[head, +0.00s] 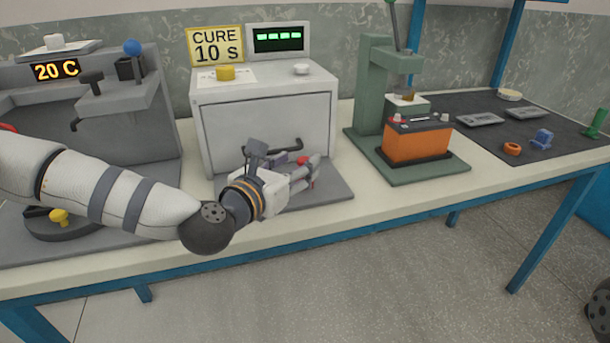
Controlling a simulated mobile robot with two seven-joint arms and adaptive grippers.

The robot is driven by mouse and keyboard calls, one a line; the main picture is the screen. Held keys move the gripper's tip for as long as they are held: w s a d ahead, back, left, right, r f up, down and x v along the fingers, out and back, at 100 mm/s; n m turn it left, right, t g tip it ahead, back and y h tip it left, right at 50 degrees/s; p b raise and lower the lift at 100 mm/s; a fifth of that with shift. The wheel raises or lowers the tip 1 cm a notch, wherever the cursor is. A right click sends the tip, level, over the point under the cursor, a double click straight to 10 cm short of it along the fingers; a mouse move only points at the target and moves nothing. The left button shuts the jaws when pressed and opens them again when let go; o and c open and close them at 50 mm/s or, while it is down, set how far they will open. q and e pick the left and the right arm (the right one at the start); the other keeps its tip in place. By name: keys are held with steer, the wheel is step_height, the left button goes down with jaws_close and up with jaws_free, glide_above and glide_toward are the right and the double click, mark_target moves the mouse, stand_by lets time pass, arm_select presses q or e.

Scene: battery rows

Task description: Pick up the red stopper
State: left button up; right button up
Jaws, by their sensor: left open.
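My left gripper (304,176) is open in front of the white oven-like box, low over the grey mat. Small red parts show at its fingertips, one just above the upper finger (302,160) and one by the lower finger. They may be the red stopper, mostly hidden by the fingers; I cannot tell whether the fingers touch it. A small red cap (397,117) also sits on top of the orange battery (416,142). My right gripper is not in view.
The white box (262,125) with its dark handle stands right behind my left gripper. A green press (372,85) holds the battery on its base to the right. A dark mat (480,105) at the far right bears small parts. The bench front right of my gripper is clear.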

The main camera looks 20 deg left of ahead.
mark_target(301, 162)
arm_select(q)
steer(key=x, duration=0.4)
steer(key=shift+f, duration=0.25)
jaws_close()
